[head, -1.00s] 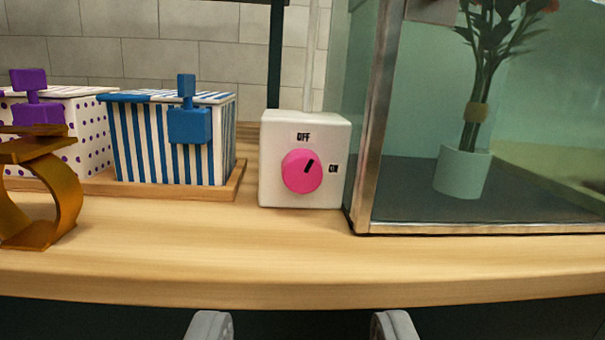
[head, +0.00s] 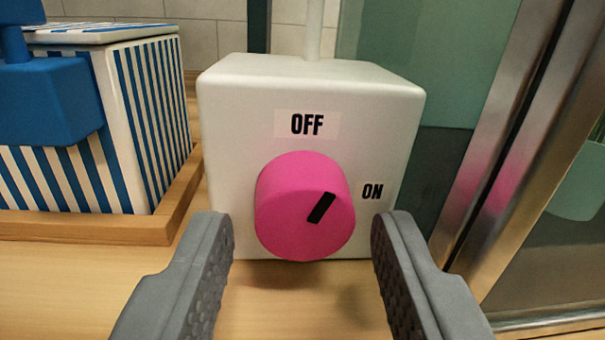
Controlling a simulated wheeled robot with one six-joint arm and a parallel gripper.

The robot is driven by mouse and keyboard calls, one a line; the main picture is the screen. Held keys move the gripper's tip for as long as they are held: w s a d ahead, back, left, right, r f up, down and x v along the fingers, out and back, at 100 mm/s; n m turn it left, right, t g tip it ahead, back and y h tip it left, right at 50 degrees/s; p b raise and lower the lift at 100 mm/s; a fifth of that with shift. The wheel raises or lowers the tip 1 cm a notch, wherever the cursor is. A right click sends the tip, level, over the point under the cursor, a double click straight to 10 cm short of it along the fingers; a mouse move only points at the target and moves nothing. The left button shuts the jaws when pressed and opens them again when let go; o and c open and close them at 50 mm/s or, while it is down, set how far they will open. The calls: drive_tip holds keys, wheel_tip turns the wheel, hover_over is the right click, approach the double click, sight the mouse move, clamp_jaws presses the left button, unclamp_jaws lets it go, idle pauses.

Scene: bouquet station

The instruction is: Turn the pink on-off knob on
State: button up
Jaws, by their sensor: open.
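The pink knob (head: 290,205) sits on the front face of a white box (head: 235,110). The box has an OFF label (head: 307,125) above the knob and an ON label (head: 372,191) to its right. The knob's black mark (head: 321,208) slants toward the upper right, between the two labels. My gripper (head: 302,225) is open, with one grey finger to the left of the knob and one to the right. There is a gap on both sides, and the fingers do not appear to touch the knob.
A blue-and-white striped box (head: 145,120) with a blue handle (head: 50,100) stands on a wooden tray (head: 150,229) at left. A metal-framed glass case (head: 500,150) stands close at right. Bare wooden counter (head: 300,300) lies below the white box.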

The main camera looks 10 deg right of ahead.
drive_tip(key=shift+w+d, duration=0.1)
drive_tip(key=shift+w, duration=0.55)
drive_tip(key=shift+c, duration=0.4)
drive_tip(key=c, duration=0.6)
drive_tip(key=shift+m, duration=2.9)
drive_tip(key=o, duration=0.7)
